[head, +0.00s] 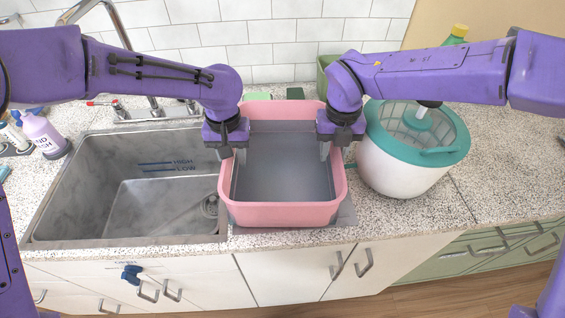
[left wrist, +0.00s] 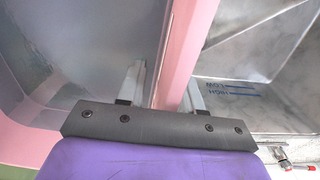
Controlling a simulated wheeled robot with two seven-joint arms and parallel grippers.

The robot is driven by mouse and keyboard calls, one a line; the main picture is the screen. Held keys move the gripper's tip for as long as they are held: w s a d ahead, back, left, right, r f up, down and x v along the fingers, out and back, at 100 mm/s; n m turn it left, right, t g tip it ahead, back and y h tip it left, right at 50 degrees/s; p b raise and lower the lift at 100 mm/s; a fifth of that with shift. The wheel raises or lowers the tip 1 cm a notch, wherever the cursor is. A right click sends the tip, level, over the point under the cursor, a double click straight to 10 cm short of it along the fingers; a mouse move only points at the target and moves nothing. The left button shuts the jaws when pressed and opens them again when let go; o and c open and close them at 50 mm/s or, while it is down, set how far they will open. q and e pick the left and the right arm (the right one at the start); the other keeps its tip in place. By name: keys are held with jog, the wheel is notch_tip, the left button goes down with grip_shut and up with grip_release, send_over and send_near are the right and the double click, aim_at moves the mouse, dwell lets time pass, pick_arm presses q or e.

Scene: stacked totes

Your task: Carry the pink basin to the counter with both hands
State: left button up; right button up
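The pink basin (head: 285,214) sits level at the right end of the sink, with metal sink edge showing beside its front corners. Its inside looks grey, possibly water; I cannot tell. My left gripper (head: 231,154) is at the basin's left wall. In the left wrist view, the fingers of my left gripper (left wrist: 162,92) stand apart on either side of the pink wall (left wrist: 183,50), with a gap on the inner side. My right gripper (head: 334,152) points down at the basin's right wall; its grip is unclear. The speckled counter (head: 430,212) lies to the right.
A white tub with a teal lid (head: 400,165) stands close to the basin's right side. The empty sink bowl (head: 130,200) is on the left, with a faucet (head: 150,105) behind it. A soap bottle (head: 42,132) stands far left. The front right counter is clear.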

pick_arm(q)
jog(key=shift+w, duration=0.1)
pick_arm(e)
jog(key=shift+w, duration=0.1)
pick_arm(q)
grip_shut()
pick_arm(e)
grip_shut()
jog(key=shift+r, duration=0.1)
dwell(0.8)
